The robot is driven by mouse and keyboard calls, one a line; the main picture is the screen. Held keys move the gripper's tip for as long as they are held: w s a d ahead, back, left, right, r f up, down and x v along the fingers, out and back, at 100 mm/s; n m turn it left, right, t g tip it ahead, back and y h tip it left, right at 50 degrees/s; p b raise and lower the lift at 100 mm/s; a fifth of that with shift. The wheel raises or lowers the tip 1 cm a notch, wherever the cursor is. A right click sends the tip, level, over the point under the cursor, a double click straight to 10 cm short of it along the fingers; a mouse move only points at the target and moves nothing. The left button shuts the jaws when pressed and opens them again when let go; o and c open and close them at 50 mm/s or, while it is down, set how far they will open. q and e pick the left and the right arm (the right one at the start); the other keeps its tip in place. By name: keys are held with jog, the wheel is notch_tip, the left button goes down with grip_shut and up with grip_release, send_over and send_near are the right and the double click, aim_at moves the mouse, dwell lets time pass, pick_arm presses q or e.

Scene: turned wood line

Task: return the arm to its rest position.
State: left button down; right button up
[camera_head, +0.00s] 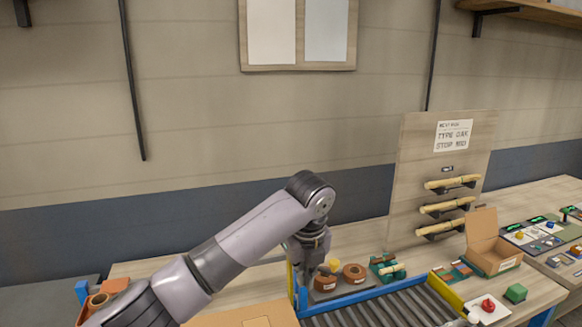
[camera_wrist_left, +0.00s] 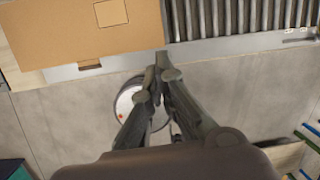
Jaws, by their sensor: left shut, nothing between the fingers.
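My left arm reaches in from the lower left of the head view. Its elbow-like joint is near the centre, and my left gripper (camera_head: 305,277) hangs down from it near the workbench, partly hidden. In the left wrist view the left gripper (camera_wrist_left: 162,78) has its fingers together with nothing between them. The fingers show over the grey floor, close to the edge of the conveyor frame. My right gripper is in neither view.
A roller conveyor (camera_head: 385,310) runs along the bench front; its rollers also show in the wrist view (camera_wrist_left: 235,18). A cardboard box (camera_wrist_left: 75,35) lies beside it. Wooden rings (camera_head: 354,273), an open carton (camera_head: 490,245) and a peg board (camera_head: 415,160) stand on the right.

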pick_arm(q)
jog(key=s+f+n+h, duration=0.4)
jog(key=s+f+n, duration=0.9)
jog(key=f, duration=0.6)
jog(key=s+a+f+n+t+y, duration=0.1)
jog(key=s+a+f+n+y, duration=0.15)
jog(key=s+a+n, duration=0.75)
jog(key=s+a+f+n+y, duration=0.1)
jog(key=s+a+f+n, duration=0.45)
jog(key=s+a, duration=0.75)
notch_tip(320, 180, down, 28)
jog(key=g+b, duration=0.1)
jog(key=b, duration=0.5)
jog(key=s+a+f+b, duration=0.1)
jog(key=s+f+b, duration=0.1)
jog(key=s+f, duration=0.6)
jog(key=s+a+f+g+b, duration=0.1)
jog(key=s+a+f+b, duration=0.1)
jog(key=s+f, duration=0.7)
notch_tip(320, 180, down, 6)
jog(key=shift+s+a+r+g+b, duration=0.2)
jog(key=shift+r+g+b, duration=0.1)
jog(key=shift+b, duration=0.1)
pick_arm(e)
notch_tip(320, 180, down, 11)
